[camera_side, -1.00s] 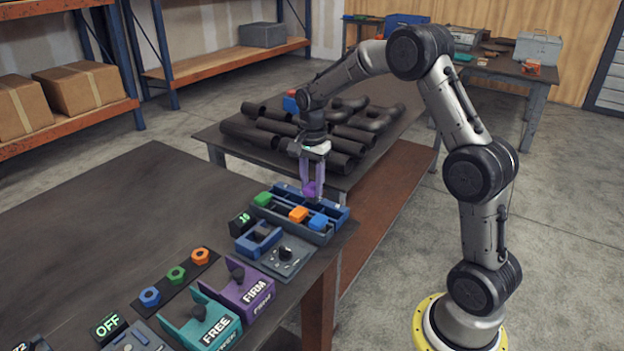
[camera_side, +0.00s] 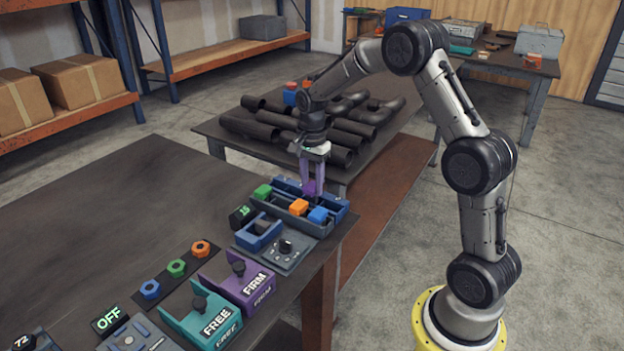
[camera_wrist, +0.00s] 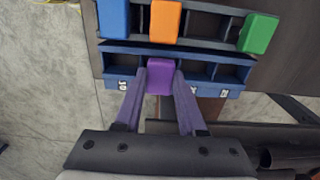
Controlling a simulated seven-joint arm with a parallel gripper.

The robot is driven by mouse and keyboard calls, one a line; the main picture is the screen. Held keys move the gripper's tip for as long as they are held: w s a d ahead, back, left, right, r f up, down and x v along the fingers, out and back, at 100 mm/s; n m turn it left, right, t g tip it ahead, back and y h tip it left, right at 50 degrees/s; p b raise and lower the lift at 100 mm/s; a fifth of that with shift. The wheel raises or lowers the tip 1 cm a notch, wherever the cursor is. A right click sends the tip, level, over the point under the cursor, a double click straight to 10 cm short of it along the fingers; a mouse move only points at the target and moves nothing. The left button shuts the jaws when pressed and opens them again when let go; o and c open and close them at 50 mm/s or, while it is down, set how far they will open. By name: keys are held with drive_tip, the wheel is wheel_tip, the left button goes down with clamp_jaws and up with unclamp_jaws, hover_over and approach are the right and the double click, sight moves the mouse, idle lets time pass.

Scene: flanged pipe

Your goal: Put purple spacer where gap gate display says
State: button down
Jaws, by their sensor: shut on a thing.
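My gripper (camera_side: 312,186) is shut on the purple spacer (camera_side: 310,187), a small block, at the blue slotted rack (camera_side: 340,207). In the wrist view the purple spacer (camera_wrist: 160,78) sits between the two fingers of my gripper (camera_wrist: 161,80), over a middle part of the blue rack (camera_wrist: 232,72). The rack's front edge carries small white labels, upside down and partly covered by the fingers. I cannot tell whether the spacer touches the slot floor. The gap gate display (camera_side: 241,216) shows small green digits that look like 15.
A nearer tray holds green (camera_side: 262,192), orange (camera_side: 298,207) and blue (camera_side: 318,215) spacers close to my fingers. Dark pipes (camera_side: 270,125) lie on the table behind.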

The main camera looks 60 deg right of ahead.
sight(311, 186)
drive_tip(key=shift+f, duration=0.75)
idle(0.6)
unclamp_jaws()
idle(0.6)
drive_tip(key=shift+r, duration=0.15)
drive_tip(key=shift+r, duration=3.4)
drive_tip(key=shift+a, duration=0.1)
